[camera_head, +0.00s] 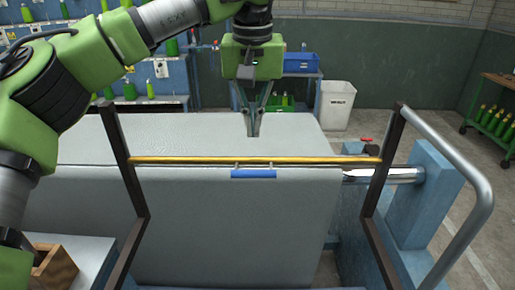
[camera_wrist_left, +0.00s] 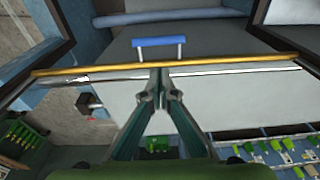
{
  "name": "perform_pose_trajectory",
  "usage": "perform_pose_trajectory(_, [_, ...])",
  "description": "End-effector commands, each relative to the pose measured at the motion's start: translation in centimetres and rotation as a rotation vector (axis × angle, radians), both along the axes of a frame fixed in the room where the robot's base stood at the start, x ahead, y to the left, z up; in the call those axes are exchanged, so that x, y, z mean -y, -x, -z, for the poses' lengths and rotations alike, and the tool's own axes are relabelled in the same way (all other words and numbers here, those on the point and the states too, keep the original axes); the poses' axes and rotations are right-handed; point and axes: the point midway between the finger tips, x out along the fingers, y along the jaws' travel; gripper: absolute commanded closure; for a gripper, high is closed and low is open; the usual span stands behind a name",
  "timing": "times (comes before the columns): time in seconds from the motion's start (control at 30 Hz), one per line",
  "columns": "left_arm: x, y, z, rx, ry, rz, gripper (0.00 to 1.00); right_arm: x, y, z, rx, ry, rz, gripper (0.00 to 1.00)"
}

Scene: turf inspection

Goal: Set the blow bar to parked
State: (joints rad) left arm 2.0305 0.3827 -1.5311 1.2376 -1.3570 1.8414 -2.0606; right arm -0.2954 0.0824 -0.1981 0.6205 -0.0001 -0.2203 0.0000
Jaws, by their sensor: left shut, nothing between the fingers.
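The blow bar (camera_head: 190,159) is a thin brass-coloured bar across the grey fabric surface (camera_head: 290,225), held between two dark bent arms (camera_head: 120,165). A blue handle (camera_head: 253,174) hangs on its near side on two short posts. In the left wrist view the bar (camera_wrist_left: 230,58) and handle (camera_wrist_left: 160,42) lie beyond my fingertips. My left gripper (camera_head: 253,134) is shut and empty, pointing down just beyond the bar; whether it touches the bar or fabric I cannot tell. It also shows in the left wrist view (camera_wrist_left: 160,78). My right gripper is not in view.
A curved grey rail (camera_head: 450,165) and blue frame post (camera_head: 425,210) stand at the right. A shiny shaft (camera_head: 390,175) and a dark red knob (camera_head: 367,141) are near the bar's right end. A wooden box (camera_head: 55,268) sits at lower left. A white bin (camera_head: 336,103) stands behind.

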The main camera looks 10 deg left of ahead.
Motion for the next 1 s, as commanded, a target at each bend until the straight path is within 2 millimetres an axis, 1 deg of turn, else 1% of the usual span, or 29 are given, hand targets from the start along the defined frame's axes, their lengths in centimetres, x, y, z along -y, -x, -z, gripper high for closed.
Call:
perform_pose_trajectory(0.03, [0.0,0.0,0.0,0.0,0.0,0.0,1.0,0.0,0.6,0.0,-0.008,0.0,0.0,0.53])
perform_pose_trajectory(0.13, [0.0,0.0,0.0,-0.001,0.002,0.0,1.0,0.0,1.4,0.1,-0.019,0.0,-0.001,0.53])
perform_pose_trajectory(0.27, [0.1,0.0,0.2,-0.002,0.002,-0.001,1.0,-0.2,1.6,0.1,-0.022,-0.001,-0.002,0.53])
perform_pose_trajectory(0.37, [0.1,-0.1,0.8,-0.001,0.003,0.0,1.0,-0.3,1.4,-0.1,-0.019,-0.003,-0.001,0.53])
perform_pose_trajectory(0.47, [0.0,-0.3,2.3,-0.005,0.003,0.0,1.0,-0.5,0.9,-0.3,-0.012,-0.005,-0.002,0.53])
perform_pose_trajectory(0.6, [-0.1,-0.6,4.8,-0.004,0.003,-0.001,1.0,-0.5,0.2,-0.9,-0.001,-0.007,-0.002,0.53])
perform_pose_trajectory(0.8, [-0.2,-1.0,8.0,-0.003,0.005,-0.001,1.0,-0.5,0.0,-1.7,0.002,-0.006,-0.002,0.53])
perform_pose_trajectory(0.9, [-0.2,-1.2,9.1,-0.001,0.005,-0.002,1.0,-0.5,0.0,-1.9,0.001,-0.006,-0.002,0.53])
perform_pose_trajectory(1.0, [-0.1,-1.3,9.7,0.0,0.005,-0.001,1.0,-0.5,0.1,-2.0,0.0,-0.006,-0.002,0.53])
